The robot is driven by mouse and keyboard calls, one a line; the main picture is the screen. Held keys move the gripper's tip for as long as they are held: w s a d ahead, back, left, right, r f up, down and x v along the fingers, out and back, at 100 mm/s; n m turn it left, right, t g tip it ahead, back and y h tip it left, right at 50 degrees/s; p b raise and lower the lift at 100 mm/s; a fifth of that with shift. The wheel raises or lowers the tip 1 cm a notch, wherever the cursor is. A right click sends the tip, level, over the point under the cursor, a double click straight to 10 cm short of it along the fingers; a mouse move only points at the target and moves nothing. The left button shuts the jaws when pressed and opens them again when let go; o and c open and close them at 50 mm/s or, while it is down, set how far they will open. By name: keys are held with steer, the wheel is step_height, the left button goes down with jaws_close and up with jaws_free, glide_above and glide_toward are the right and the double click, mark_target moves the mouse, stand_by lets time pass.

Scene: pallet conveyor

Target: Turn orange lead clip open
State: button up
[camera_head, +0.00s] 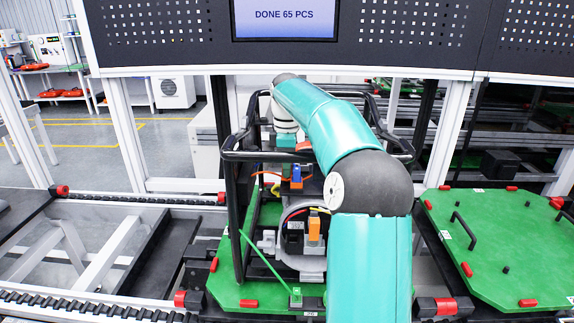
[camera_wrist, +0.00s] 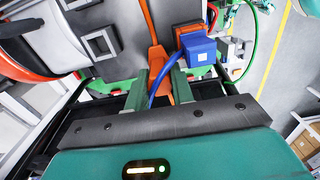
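In the wrist view an orange part (camera_wrist: 157,58), seemingly the lead clip, stands just ahead of my gripper (camera_wrist: 155,78). The two grey-green fingers are apart, with the orange part showing beyond and between their tips; I cannot tell whether they touch it. A blue lead (camera_wrist: 159,82) runs through the same gap. A blue connector (camera_wrist: 198,49) sits just right of the fingers, with more orange beside it. An orange block (camera_head: 314,228) and a blue connector with an orange lead (camera_head: 296,178) show on the assembly there.
A black tubular frame (camera_head: 238,210) surrounds the assembly on a green pallet (camera_head: 232,291). Another green pallet (camera_head: 500,240) with black handles lies at right. The conveyor at left is empty of pallets. A perforated panel with a screen (camera_head: 284,18) reading "DONE 65 PCS" hangs above.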

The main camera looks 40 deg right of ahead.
steer(key=shift+c, duration=0.9)
steer(key=m, duration=0.4)
steer(key=shift+m, duration=0.3)
steer(key=m, duration=0.9)
steer(key=shift+m, duration=2.2)
